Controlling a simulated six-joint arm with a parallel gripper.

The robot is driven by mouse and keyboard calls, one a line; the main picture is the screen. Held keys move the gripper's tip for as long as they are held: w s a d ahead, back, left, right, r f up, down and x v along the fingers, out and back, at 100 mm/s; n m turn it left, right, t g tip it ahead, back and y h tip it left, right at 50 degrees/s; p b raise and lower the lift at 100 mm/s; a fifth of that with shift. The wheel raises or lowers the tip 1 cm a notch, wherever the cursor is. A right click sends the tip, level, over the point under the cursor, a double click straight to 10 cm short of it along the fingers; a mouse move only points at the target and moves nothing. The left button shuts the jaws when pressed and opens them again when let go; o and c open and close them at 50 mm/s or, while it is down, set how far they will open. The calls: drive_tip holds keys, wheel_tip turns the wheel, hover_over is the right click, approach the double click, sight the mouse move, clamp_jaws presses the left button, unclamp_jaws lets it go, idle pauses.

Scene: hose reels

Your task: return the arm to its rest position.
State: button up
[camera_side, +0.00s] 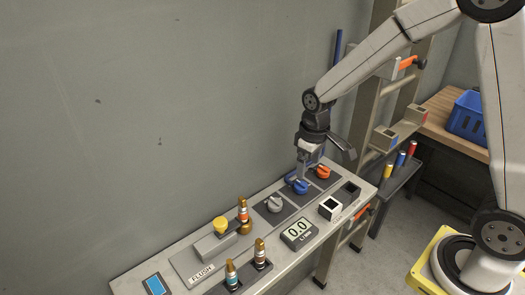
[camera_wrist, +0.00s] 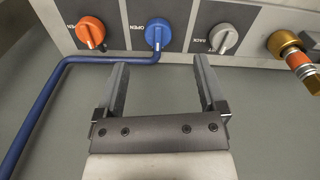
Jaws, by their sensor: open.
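My gripper (camera_wrist: 160,75) is open and empty in the wrist view, its two fingers apart and pointing at the panel face. The blue knob (camera_wrist: 158,33) lies ahead between the fingertips, with the orange knob (camera_wrist: 90,31) to its left and the grey knob (camera_wrist: 223,38) to its right. In the side view my gripper (camera_side: 303,176) hangs low over the panel (camera_side: 178,257), close above the blue knob (camera_side: 297,186). Whether a fingertip touches the knob cannot be told there. The orange knob (camera_side: 323,171) and grey knob (camera_side: 275,204) stand on either side.
A blue hose (camera_wrist: 45,95) runs along the panel in the wrist view. Open space lies left of my arm, before the wall.

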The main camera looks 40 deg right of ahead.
drive_tip(key=s+m+t, duration=0.2)
drive_tip(key=s, duration=0.9)
drive_tip(key=shift+a+r, duration=0.4)
idle(0.3)
